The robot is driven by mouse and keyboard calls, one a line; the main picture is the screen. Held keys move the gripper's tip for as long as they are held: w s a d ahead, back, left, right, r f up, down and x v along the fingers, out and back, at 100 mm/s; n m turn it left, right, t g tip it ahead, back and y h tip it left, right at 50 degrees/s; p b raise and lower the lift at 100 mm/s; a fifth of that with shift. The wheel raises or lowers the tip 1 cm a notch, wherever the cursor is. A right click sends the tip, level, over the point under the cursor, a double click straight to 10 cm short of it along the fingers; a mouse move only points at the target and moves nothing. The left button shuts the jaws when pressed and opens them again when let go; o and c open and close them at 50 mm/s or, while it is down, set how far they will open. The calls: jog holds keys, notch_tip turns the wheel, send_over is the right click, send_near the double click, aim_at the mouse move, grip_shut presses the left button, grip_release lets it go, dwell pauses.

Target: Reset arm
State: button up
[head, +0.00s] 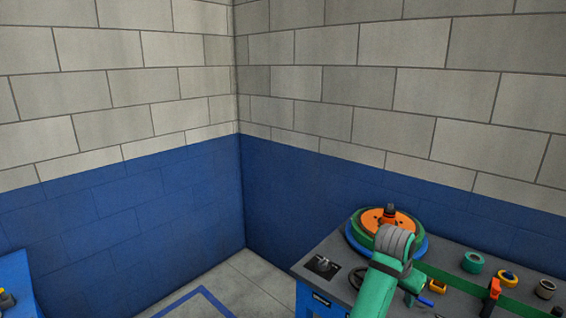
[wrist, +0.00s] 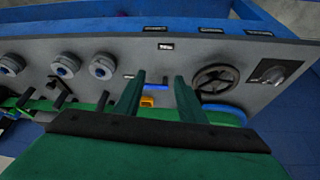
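My gripper (wrist: 160,76) shows in the wrist view as two dark green fingers standing apart, with nothing held between them. They point at the grey panel top (wrist: 125,52), and the distance to it is unclear. A small yellow piece (wrist: 147,101) and a blue bar (wrist: 160,85) show beyond the finger gap. In the head view my green arm (head: 378,290) reaches over the workbench (head: 312,284) at the lower right. I cannot make out the fingers there.
The panel carries round grey knobs (wrist: 103,66), a dark handwheel (wrist: 215,82) and a toggle switch (wrist: 270,75). In the head view a green roll (head: 473,262) and an orange-handled tool (head: 492,291) lie right of my arm. The floor (head: 245,280) left of the bench is clear.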

jog(key=s+a+f+n+t+h, duration=0.1)
jog(key=s+a+f+n, duration=0.15)
jog(key=f, duration=0.75)
jog(key=s+a+f+n+t+h, duration=0.1)
jog(key=s+f+t, duration=0.15)
jog(key=f, duration=0.75)
jog(key=s+a+f+n+t+y, duration=0.1)
jog(key=s+a+f+n+t, duration=0.15)
jog(key=s+a+f, duration=0.55)
jog(key=s+a+f+n+t+y, duration=0.1)
jog(key=s+a+f+n+t, duration=0.15)
jog(key=s+a, duration=0.65)
jog(key=s+a+r+t+y, duration=0.1)
jog(key=s+a+r, duration=0.3)
jog(key=s, duration=0.4)
jog(key=s+a+r+n+t+y, duration=0.1)
jog(key=s+a+r, duration=0.3)
jog(key=s+r, duration=0.3)
jog(key=s+a+r+t+y, duration=0.2)
jog(key=s+a+r, duration=0.2)
jog(key=s, duration=0.7)
jog(key=shift+r, duration=0.75)
jog(key=shift+s+n, duration=0.1)
jog(key=shift+n, duration=0.15)
